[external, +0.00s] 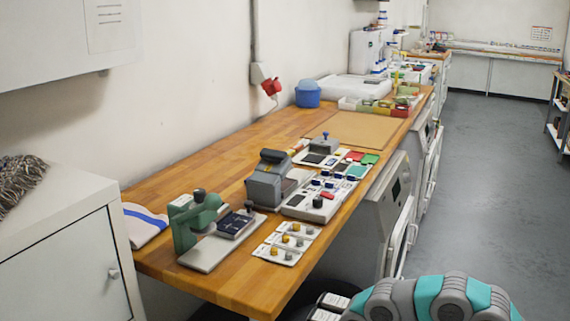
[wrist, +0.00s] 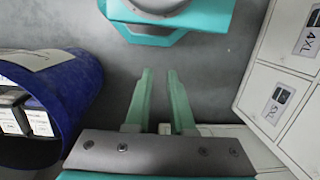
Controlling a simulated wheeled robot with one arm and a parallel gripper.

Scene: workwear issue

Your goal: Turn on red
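Several red things show in the external view, and I cannot tell which one is meant. A small dark red display (external: 328,195) is on a white panel with blue switches and a black knob (external: 318,202). A red plug or socket (external: 271,86) is on the wall. My gripper (wrist: 160,73) shows in the wrist view, with two green fingers apart and nothing between them, above grey floor. It is hidden in the external view, away from the panels.
The wooden table (external: 190,270) runs along the wall, with a green press (external: 195,222) and a panel of yellow and grey knobs (external: 286,243) at its near end. The wrist view shows a blue bin (wrist: 85,85) at left and white labelled lockers (wrist: 275,65) at right.

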